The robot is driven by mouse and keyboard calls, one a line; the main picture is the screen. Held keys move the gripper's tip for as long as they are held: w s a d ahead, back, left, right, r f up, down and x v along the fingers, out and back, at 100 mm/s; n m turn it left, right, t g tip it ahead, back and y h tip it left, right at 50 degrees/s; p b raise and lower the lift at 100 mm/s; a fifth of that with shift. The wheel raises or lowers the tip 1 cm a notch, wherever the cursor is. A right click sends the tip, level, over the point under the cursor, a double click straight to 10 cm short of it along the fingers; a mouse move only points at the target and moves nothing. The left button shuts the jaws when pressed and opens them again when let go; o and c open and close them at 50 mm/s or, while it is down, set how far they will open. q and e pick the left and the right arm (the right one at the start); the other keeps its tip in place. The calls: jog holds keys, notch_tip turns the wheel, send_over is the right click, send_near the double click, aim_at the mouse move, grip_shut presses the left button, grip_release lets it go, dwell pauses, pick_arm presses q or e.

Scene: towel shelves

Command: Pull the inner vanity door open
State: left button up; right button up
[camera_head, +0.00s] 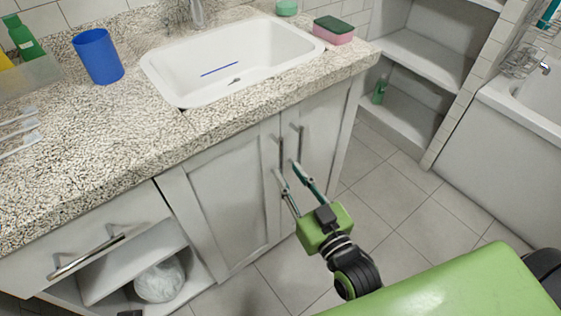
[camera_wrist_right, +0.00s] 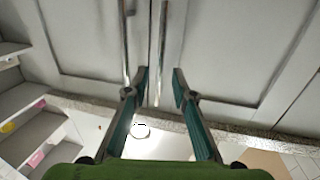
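The vanity has two pale grey doors meeting under the sink: a left door (camera_head: 228,195) and a narrower-looking right door (camera_head: 318,128). Both look closed. Each has an upright metal bar handle by the seam, the left handle (camera_head: 281,153) and the right handle (camera_head: 299,143). I cannot tell which door is the inner one. My right gripper (camera_head: 288,173) is in front of the doors near the handles' lower ends. In the right wrist view, its fingers (camera_wrist_right: 154,84) are apart, with one handle (camera_wrist_right: 162,45) between their lines and the other handle (camera_wrist_right: 126,40) farther left. My left gripper is not in view.
The speckled countertop (camera_head: 110,155) with its sink (camera_head: 235,65) overhangs the doors. A drawer with a bar handle (camera_head: 85,257) and an open shelf are at left. The tiled floor (camera_head: 385,205) is clear; open shelves (camera_head: 415,60) and a bathtub (camera_head: 510,140) stand at right.

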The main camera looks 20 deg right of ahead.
aim_at(282, 163)
jog(key=shift+w+a+b, duration=0.15)
jog(key=shift+w+a, duration=0.05)
jog(key=shift+w, duration=1.15)
jog(key=shift+w+a+b, duration=0.15)
jog(key=shift+w+a, duration=0.05)
jog(key=shift+w, duration=1.1)
grip_shut()
